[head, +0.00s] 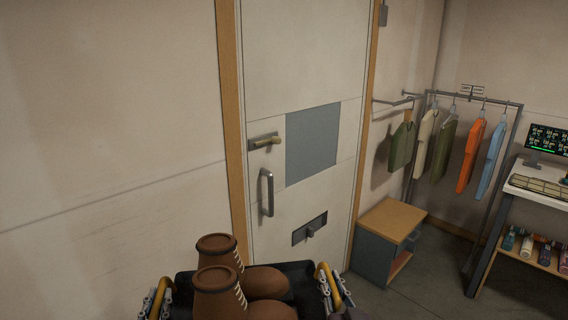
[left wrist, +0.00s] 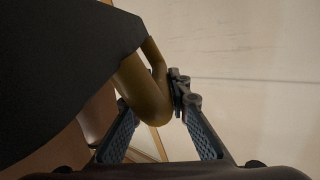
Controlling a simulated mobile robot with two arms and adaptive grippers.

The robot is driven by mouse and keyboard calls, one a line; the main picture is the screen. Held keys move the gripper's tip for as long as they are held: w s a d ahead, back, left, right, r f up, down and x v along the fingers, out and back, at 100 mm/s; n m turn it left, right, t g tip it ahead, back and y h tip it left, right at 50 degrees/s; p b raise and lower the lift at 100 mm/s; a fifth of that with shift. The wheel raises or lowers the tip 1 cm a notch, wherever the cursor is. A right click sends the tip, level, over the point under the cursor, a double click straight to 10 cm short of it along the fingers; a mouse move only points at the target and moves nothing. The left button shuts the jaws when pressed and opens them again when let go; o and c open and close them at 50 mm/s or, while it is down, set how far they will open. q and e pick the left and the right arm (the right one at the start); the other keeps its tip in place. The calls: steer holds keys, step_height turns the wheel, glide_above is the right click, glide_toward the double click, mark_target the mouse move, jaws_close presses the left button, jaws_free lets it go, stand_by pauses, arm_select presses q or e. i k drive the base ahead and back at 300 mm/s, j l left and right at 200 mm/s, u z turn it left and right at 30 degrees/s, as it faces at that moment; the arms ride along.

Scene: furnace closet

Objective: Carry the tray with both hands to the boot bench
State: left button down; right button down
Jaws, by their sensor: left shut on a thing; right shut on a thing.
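The black tray (head: 184,284) is at the bottom of the head view, carrying a pair of brown boots (head: 218,293) that stand upright. My left gripper (head: 160,298) is shut on the tray's left brass-coloured handle. In the left wrist view this handle (left wrist: 148,90) passes between the fingers, with the dark tray (left wrist: 60,70) at the left. My right gripper (head: 328,288) is shut on the right handle. A low bench (head: 393,220) with a wooden top and grey sides, which looks like the boot bench, stands ahead right. Its top is bare.
A closed pale door (head: 300,60) with a lever and pull handle is straight ahead. A rack (head: 470,98) with hanging garments stands behind the bench. A desk (head: 535,187) with a monitor (head: 547,142) and bottles on its lower shelf is at the right. Grey floor (head: 420,285) lies open before the bench.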

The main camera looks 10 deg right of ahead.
mark_target(398, 222)
steer(key=i+l+z, duration=0.25)
steer(key=i+l, duration=0.3)
steer(key=l, duration=0.3)
steer(key=i+l+z, duration=0.3)
steer(key=i+l, duration=0.3)
steer(key=l, duration=0.2)
steer(key=i+z, duration=0.35)
steer(key=i, duration=0.6)
steer(key=i+j+z, duration=0.35)
steer(key=i+j, duration=0.35)
steer(key=j, duration=0.4)
steer(key=i+j+z, duration=0.1)
steer(key=i+j, duration=0.05)
steer(key=j, duration=0.05)
